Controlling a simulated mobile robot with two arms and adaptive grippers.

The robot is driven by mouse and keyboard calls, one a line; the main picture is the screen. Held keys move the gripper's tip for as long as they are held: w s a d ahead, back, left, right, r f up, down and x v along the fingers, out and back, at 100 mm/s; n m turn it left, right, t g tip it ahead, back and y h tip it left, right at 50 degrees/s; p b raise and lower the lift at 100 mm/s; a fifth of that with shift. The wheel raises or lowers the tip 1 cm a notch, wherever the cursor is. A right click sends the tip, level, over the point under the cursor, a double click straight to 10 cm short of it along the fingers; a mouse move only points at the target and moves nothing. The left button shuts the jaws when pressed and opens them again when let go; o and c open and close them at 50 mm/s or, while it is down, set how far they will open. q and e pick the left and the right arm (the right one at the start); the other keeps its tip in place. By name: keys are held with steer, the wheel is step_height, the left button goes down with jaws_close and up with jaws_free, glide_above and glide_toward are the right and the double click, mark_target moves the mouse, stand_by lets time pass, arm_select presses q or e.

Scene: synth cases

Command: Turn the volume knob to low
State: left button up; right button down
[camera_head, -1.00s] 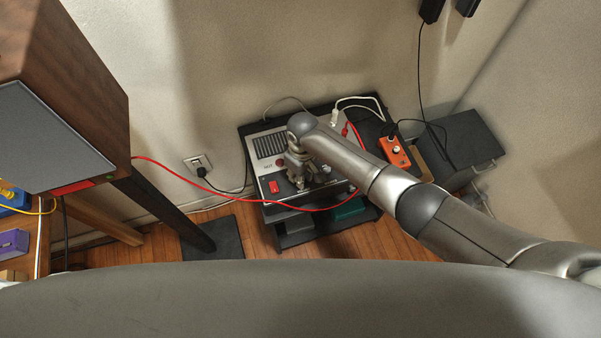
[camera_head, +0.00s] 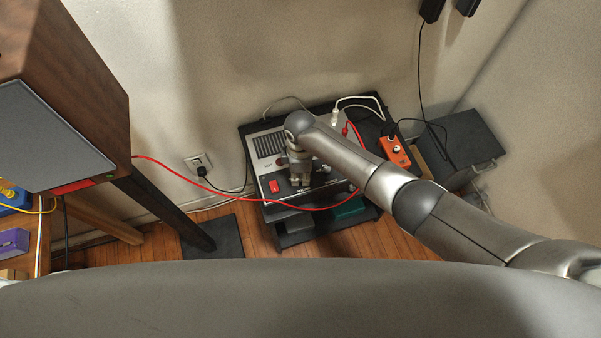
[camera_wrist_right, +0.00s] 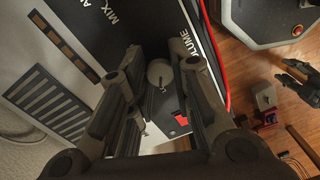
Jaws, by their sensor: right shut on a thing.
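The volume knob (camera_wrist_right: 160,72) is a round pale grey knob on the dark panel of the amplifier box (camera_head: 262,146). In the right wrist view it lies between the two fingers of my right gripper (camera_wrist_right: 158,62), which is shut on it. The word VOLUME is partly visible beside the right finger. In the head view my right gripper (camera_head: 300,180) points down at the box's front part and hides the knob. A dark gripper (camera_wrist_right: 298,76), apparently my left one, shows at the right edge of the wrist view with its fingers apart, away from the box.
A red switch (camera_head: 274,186) sits left of my gripper on the box. A red cable (camera_head: 318,209) loops along the box's front. An orange pedal (camera_head: 395,151) lies to the right. A large wooden speaker (camera_head: 70,85) stands at the left.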

stand_by(0.3)
steer(key=c, duration=1.3)
jaws_free()
steer(key=shift+o, duration=0.2)
step_height(320, 180, up, 12)
steer(key=shift+w, duration=0.25)
